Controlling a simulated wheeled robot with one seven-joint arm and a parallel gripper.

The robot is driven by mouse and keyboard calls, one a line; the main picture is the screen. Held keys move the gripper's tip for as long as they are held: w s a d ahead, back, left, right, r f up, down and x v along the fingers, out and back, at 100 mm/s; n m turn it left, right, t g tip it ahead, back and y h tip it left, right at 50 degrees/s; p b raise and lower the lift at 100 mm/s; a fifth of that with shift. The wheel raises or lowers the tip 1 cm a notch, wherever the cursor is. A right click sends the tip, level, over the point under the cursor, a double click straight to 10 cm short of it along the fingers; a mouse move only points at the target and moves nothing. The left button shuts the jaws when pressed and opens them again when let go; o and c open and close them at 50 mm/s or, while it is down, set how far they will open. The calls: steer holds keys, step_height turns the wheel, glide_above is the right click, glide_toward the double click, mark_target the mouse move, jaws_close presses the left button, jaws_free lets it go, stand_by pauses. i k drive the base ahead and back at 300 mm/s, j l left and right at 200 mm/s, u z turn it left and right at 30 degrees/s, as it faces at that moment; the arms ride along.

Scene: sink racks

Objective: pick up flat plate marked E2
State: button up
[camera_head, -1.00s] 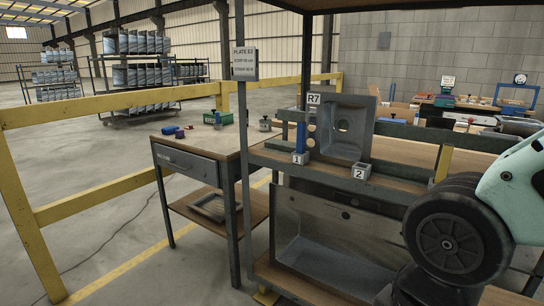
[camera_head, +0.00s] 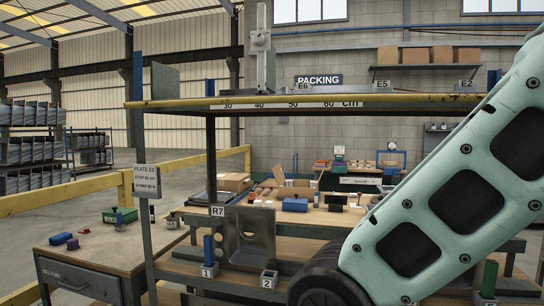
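A label reading E2 (camera_head: 464,83) stands on the top shelf at the right, just left of where my arm crosses the view. A thin, dark flat shape (camera_head: 438,88) lies beside this label, seen nearly edge-on; I cannot make out its outline. Labels E6 (camera_head: 303,86) and E5 (camera_head: 382,84) stand farther left on the same shelf. A sign (camera_head: 146,181) on the rack's left post reads PLATE E2, with smaller lines below that are hard to read. My gripper is not in view; only my pale green arm shows at the right.
The top shelf has a yellow front edge (camera_head: 180,104) with a centimetre scale. A grey upright stand (camera_head: 262,60) rises from it. Below are a grey bracket (camera_head: 250,237) by label R7 and number blocks 1 and 2. A side table (camera_head: 85,245) stands left.

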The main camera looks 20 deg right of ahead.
mark_target(464, 86)
steer(key=z, duration=1.3)
